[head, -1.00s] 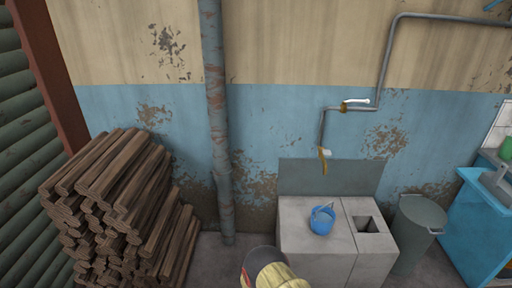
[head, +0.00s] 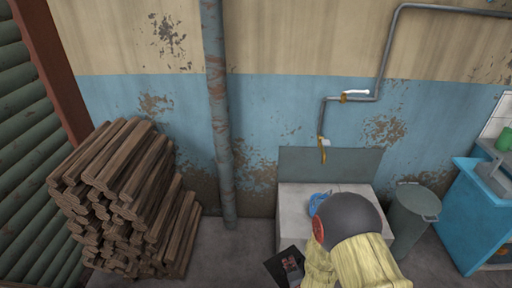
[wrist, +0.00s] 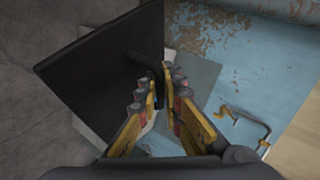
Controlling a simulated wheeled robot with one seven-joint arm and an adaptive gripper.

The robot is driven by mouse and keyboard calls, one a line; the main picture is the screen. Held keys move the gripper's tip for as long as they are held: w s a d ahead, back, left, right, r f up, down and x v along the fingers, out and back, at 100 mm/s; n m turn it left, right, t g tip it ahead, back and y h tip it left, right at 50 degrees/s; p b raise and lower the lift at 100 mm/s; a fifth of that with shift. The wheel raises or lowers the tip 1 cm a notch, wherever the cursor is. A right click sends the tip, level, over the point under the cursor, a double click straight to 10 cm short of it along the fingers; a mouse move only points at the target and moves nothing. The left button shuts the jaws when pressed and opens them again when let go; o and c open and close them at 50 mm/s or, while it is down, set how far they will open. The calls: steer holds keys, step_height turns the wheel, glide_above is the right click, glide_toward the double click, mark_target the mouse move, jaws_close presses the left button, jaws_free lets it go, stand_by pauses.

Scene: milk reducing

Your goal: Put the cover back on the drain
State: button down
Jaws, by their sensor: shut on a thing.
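My gripper (wrist: 158,92) is shut on the handle of a dark, flat square cover, the drain cover (wrist: 95,75), which is tilted in the wrist view. In the head view the cover (head: 275,268) shows at the lower middle, in front of the grey concrete washing block (head: 293,205), clear of its top. The square drain opening on the right of the block's top is hidden behind my arm.
A blue bucket (head: 316,201) stands on the block, partly hidden by my arm. A tap (head: 322,148) hangs above. A grey bin (head: 414,212) stands to the right of the block. A pile of wood (head: 125,200) is at left, with free floor between.

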mark_target(297, 259)
steer(key=r, duration=0.1)
steer(key=d+r, duration=0.1)
steer(key=r, duration=0.1)
steer(key=d+r, duration=0.1)
steer(key=shift+s+d+r+p, duration=0.15)
steer(key=shift+s+r+p, duration=0.2)
steer(key=shift+r+p, duration=0.05)
steer(key=w+d+r+m+h+p, duration=0.1)
steer(key=d+r, duration=0.3)
steer(key=r, duration=0.1)
steer(key=shift+w+r, duration=0.3)
steer(key=shift+r, duration=0.05)
